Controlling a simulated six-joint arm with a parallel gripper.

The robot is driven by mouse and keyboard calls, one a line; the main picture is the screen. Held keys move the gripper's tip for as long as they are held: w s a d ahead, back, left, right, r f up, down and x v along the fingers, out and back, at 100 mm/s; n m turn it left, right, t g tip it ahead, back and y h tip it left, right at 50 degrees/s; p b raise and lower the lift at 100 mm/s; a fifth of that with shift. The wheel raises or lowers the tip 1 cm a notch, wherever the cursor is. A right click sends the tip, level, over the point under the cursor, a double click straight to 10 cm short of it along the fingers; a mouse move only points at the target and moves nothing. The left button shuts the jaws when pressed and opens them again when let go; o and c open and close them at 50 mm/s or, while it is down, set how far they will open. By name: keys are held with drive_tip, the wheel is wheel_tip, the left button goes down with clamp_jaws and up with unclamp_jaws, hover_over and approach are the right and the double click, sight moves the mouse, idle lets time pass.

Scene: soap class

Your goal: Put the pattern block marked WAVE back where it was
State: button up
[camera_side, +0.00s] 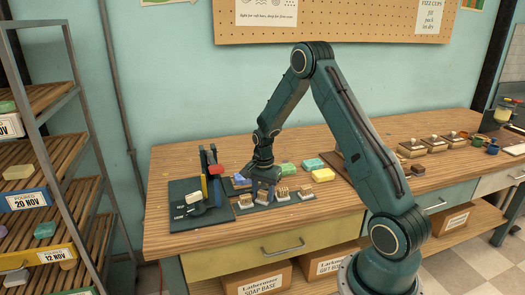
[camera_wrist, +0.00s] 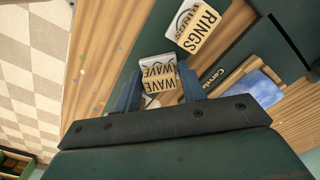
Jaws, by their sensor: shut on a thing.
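I cannot tell whether the block touches the surface below.
Other small blocks (camera_side: 305,192) stand in the row. A dark board with a slicer (camera_side: 198,203) stands close at left. Coloured soaps, one yellow (camera_side: 323,175) and one green (camera_side: 313,164), lie behind at right. The bench's front edge (camera_side: 262,232) is near.

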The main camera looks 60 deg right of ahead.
sight(263, 192)
drive_tip(key=o, duration=1.1)
drive_tip(key=shift+c, duration=0.2)
drive_tip(key=shift+r, duration=0.1)
wheel_tip(263, 192, up, 12)
idle(0.3)
